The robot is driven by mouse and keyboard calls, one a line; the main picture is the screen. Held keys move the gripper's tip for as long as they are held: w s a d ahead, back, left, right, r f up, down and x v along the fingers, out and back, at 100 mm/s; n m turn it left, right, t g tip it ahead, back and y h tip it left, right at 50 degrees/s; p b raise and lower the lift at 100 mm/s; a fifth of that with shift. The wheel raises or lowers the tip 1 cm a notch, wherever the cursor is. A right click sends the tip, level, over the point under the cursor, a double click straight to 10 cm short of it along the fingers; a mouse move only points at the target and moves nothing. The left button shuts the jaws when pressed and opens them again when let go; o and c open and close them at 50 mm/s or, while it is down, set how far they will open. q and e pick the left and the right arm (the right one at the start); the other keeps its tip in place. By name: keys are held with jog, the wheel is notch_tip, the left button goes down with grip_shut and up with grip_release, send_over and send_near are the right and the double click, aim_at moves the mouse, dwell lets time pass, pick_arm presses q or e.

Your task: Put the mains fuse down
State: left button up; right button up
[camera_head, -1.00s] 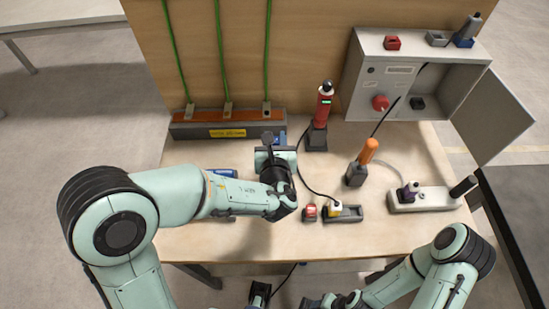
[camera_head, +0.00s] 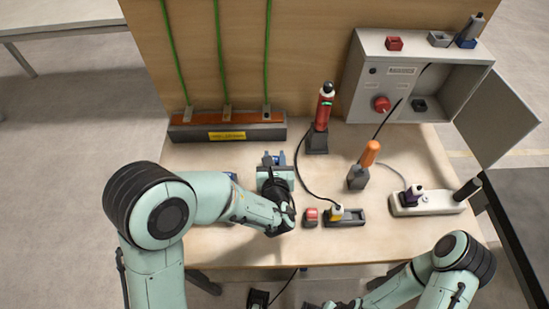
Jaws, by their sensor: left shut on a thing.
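My left gripper (camera_head: 274,163) is over the back middle of the wooden table, in front of the long grey box with the orange top. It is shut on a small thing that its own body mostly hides. I take this to be the mains fuse, but its shape and colour do not show clearly. Small blue-grey parts show at the fingertips, and I cannot tell whether they are fingers or a holder on the table.
The grey orange-topped box (camera_head: 240,133) lies along the back. A red bottle (camera_head: 325,105) stands in a dark holder. An orange-handled tool (camera_head: 369,154), a red block (camera_head: 311,217), a grey tray (camera_head: 358,216) and a white socket strip (camera_head: 428,203) lie rightward. An open cabinet (camera_head: 384,75) stands behind.

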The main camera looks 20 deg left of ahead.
pick_arm(q)
jog(key=o, duration=1.1)
jog(key=shift+c, duration=0.2)
jog(key=shift+r, duration=0.1)
jog(key=shift+s+d+r+p, duration=0.1)
jog(key=shift+r+p, duration=0.1)
jog(key=shift+p, duration=0.15)
jog(key=b+v, duration=0.1)
jog(key=v, duration=0.9)
jog(key=shift+s+d+f, duration=0.1)
jog(key=shift+s, duration=0.25)
jog(key=shift+s+d+r+b, duration=0.1)
jog(key=shift+s+r+b, duration=0.2)
jog(key=shift+s, duration=0.2)
jog(key=shift+f, duration=0.1)
